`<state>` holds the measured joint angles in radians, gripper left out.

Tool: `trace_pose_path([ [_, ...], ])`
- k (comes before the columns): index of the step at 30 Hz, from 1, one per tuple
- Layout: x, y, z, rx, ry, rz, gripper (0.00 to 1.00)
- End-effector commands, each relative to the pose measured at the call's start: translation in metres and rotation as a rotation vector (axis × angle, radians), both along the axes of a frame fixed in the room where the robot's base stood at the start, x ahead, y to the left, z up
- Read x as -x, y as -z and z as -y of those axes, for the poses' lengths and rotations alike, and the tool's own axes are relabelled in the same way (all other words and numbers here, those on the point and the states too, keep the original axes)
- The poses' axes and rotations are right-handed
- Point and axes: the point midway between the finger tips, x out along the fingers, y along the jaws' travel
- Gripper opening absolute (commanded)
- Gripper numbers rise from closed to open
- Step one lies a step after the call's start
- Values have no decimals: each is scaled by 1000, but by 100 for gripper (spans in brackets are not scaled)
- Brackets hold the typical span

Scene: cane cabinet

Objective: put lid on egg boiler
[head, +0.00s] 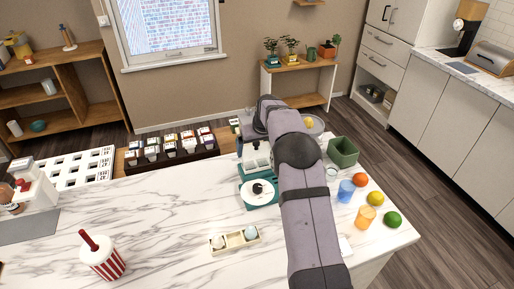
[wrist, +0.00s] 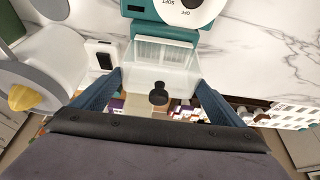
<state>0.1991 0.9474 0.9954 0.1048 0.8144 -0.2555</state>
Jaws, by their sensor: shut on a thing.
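The egg boiler (head: 258,193) is teal with a white dial and stands on the marble counter. Its dial face shows at the top of the wrist view (wrist: 187,10). The lid (wrist: 160,78) is clear, with a black knob (wrist: 158,93). My gripper (wrist: 157,96) is shut on the lid, one blue finger at each side. In the wrist view the lid overlaps the boiler's ribbed part, so I cannot tell whether they touch. In the head view the lid (head: 256,160) shows behind the dial, and my arm hides the fingers.
A wooden holder (head: 234,241) with pale eggs lies in front of the boiler. A striped cup (head: 104,258) stands at front left. A green bin (head: 342,152), coloured cups and fruit are to the right of my arm. The counter between the boiler and striped cup is mostly clear.

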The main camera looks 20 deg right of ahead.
Motion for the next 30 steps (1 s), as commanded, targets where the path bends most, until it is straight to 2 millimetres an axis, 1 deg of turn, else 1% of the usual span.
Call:
trace_pose_path([
  [12,0,10,0,0,0,0,70],
  [30,0,10,0,0,0,0,70],
])
